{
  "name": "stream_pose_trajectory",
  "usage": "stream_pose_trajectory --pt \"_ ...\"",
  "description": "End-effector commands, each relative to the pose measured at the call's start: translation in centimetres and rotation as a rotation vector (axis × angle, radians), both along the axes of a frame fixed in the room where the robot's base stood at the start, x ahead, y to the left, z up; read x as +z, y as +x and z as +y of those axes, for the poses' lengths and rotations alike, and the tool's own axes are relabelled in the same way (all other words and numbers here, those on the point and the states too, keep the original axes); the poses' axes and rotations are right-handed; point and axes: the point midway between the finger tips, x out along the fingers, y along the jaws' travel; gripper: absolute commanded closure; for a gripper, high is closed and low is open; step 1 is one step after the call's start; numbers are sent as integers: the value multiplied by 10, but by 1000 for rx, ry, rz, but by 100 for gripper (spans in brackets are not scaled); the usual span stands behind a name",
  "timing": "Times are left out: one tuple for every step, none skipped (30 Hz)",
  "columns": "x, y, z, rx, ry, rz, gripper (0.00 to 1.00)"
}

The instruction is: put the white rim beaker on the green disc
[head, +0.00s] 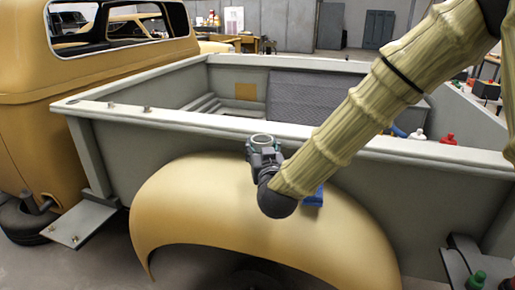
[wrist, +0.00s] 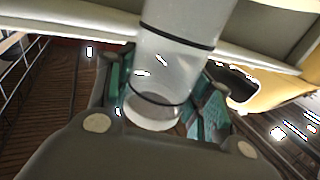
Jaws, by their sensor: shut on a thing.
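The white rim beaker (head: 262,138) is a pale, translucent cylinder, held roughly upright in front of the truck bed's side wall, above the fender. In the wrist view the beaker (wrist: 178,60) has dark bands and stands between teal finger pads. My gripper (head: 262,152) is shut on it; the gripper (wrist: 160,98) also shows in the wrist view, with a pad on each side of the beaker's lower part. I cannot make out the green disc in either view.
The yellow fender (head: 190,200) curves below my gripper, and the grey bed wall (head: 180,138) rises just behind it. A blue thing (head: 313,197) is partly hidden by my arm. Red bottles (head: 448,139) stand at right, and a green bottle (head: 475,280) at lower right.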

Motion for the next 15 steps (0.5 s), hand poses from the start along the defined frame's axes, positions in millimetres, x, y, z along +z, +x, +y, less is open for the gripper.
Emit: stream_pose_trajectory --pt "0 -12 -4 1 -1 -1 78" --pt "0 -18 -6 1 0 -1 78" --pt "1 -27 -9 1 0 0 78" --pt "2 -34 -11 0 0 0 78" --pt "2 -40 -13 0 0 -1 78" --pt "4 -48 -16 0 0 -1 78" --pt "4 -54 -18 0 -1 -1 78" --pt "5 -59 -20 0 -1 -1 78" --pt "6 -66 -22 0 -1 -1 78" --pt "6 -71 -24 0 0 -1 78" --pt "6 -75 -25 0 0 0 78" --pt "7 -80 -27 -1 0 -2 78" --pt "8 -83 -28 -1 0 -2 78" --pt "8 -87 -29 0 0 -1 78" --pt "8 -90 -30 -1 1 0 78"
